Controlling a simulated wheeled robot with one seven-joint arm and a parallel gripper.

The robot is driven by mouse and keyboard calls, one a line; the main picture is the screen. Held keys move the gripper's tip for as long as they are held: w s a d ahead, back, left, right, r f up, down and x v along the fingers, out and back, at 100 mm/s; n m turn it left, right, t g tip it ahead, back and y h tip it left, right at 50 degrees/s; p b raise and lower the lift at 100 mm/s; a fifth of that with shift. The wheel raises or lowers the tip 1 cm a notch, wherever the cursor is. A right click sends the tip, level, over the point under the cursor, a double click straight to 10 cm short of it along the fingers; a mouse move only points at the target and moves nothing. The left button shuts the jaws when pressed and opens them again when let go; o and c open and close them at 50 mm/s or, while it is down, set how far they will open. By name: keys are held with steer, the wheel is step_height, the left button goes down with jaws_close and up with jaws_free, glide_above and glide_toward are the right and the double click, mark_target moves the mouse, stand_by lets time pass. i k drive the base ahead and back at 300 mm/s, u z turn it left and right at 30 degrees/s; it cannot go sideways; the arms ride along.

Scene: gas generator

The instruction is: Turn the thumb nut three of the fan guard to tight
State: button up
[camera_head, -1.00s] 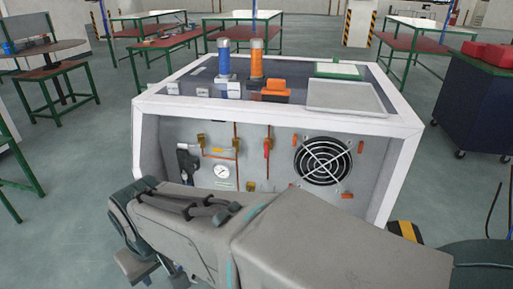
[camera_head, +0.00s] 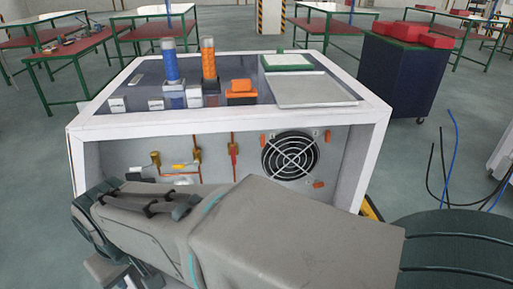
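The fan guard (camera_head: 290,156) is a round wire grille over a black fan, at the right of the generator's front panel. Small orange thumb nuts sit around it: one at upper left (camera_head: 263,139), one at upper right (camera_head: 327,136) and one at lower right (camera_head: 318,184). I cannot tell which is number three, nor how tight any of them is. My arm (camera_head: 290,230) crosses the foreground and hides the lower part of the panel. My gripper is not visible.
The generator's white frame (camera_head: 230,122) surrounds the recessed panel, with valves (camera_head: 197,156) left of the fan. Blue and orange cylinders stand on top. A dark cart (camera_head: 400,75) with red boxes stands behind right. Cables (camera_head: 450,165) hang at the far right.

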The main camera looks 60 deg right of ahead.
mark_target(317, 184)
steer(key=z, duration=2.2)
steer(key=i, duration=0.5)
steer(key=u, duration=0.25)
steer(key=k, duration=0.9)
steer(key=z, duration=0.55)
steer(key=i, duration=0.65)
steer(key=u, duration=0.05)
